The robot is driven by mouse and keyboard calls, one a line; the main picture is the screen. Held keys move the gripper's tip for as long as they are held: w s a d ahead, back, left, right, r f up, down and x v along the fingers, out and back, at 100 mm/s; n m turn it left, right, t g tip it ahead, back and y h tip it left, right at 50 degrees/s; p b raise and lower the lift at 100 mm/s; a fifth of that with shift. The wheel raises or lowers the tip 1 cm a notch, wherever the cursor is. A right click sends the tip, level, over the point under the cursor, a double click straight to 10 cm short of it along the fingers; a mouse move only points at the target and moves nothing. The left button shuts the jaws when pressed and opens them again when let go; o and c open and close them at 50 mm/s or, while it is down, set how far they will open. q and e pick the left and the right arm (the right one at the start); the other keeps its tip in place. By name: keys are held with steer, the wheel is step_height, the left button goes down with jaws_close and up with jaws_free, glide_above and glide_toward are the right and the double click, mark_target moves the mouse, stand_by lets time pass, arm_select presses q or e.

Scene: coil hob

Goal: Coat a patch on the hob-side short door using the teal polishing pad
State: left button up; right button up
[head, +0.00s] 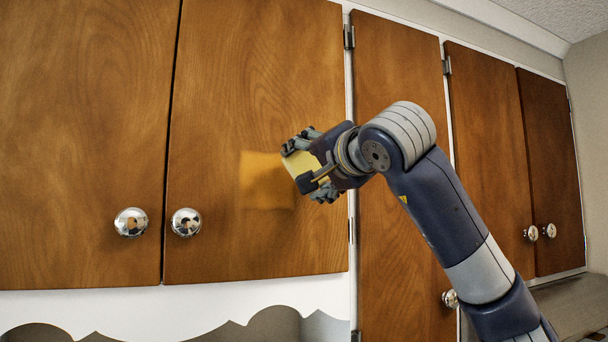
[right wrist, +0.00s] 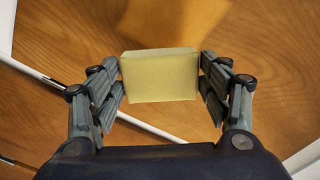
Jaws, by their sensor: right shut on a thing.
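My right gripper (head: 312,166) is shut on a pale yellow block-shaped pad (head: 302,165), which does not look teal. In the right wrist view the pad (right wrist: 160,75) sits between the two fingers of the gripper (right wrist: 160,82). A square, brighter orange patch (head: 265,180) shows on the short wooden door (head: 225,90), right of its round knob. The patch also shows in the right wrist view (right wrist: 180,18), beyond the pad. The pad is just right of the patch in the head view; I cannot tell whether it touches the door. My left gripper is not in view.
Another short door (head: 75,120) is at the left, with its own shiny knob (head: 131,222). Tall wooden doors (head: 395,70) stand at the right behind my arm. A white scalloped trim (head: 200,305) runs below the short doors.

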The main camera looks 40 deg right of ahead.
steer(key=shift+v, duration=0.8)
steer(key=v, duration=0.3)
steer(key=shift+a+b, duration=0.1)
steer(key=shift+b, duration=0.2)
steer(key=shift+w, duration=0.1)
steer(key=shift+f, duration=0.1)
